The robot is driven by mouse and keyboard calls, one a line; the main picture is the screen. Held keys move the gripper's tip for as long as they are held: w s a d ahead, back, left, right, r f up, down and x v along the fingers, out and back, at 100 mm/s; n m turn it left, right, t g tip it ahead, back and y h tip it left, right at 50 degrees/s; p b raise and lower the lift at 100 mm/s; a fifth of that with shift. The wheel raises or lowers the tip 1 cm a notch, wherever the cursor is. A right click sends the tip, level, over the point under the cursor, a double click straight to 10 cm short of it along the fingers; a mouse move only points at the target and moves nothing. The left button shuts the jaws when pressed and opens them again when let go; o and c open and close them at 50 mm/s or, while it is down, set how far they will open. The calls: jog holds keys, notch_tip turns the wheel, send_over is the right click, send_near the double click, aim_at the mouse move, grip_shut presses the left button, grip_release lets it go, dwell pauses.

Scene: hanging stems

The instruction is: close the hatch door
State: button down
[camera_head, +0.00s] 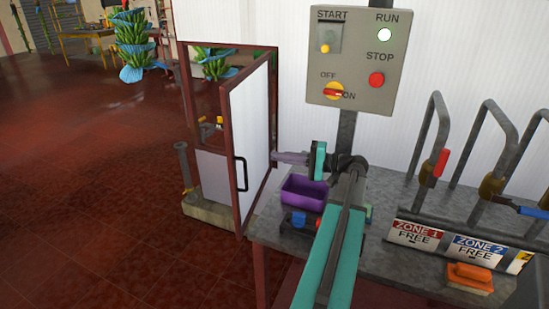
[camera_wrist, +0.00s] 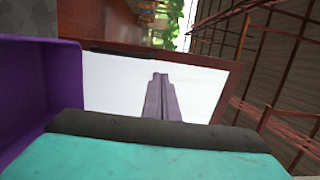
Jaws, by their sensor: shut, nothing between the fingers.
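The hatch door (camera_head: 250,130) is a white panel with a red-brown frame and a black handle (camera_head: 240,173). It stands open, swung out from the red-brown doorway (camera_head: 187,85) towards the camera. My gripper (camera_head: 275,157) is shut and empty, beside the right side of the door and pointing at its white face. In the wrist view the closed fingers (camera_wrist: 158,78) lie in front of the white door panel (camera_wrist: 110,82). I cannot tell whether the fingertips touch the panel.
A control box (camera_head: 356,60) hangs above. Bent metal pipes with valves (camera_head: 433,150) and zone signs (camera_head: 416,233) stand at right. The red floor (camera_head: 90,180) left of the door is clear.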

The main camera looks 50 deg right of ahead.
aim_at(234, 151)
jog(key=p+x, duration=0.3)
jog(key=x, duration=0.9)
jog(key=shift+w+a, duration=0.15)
jog(key=shift+w, duration=0.05)
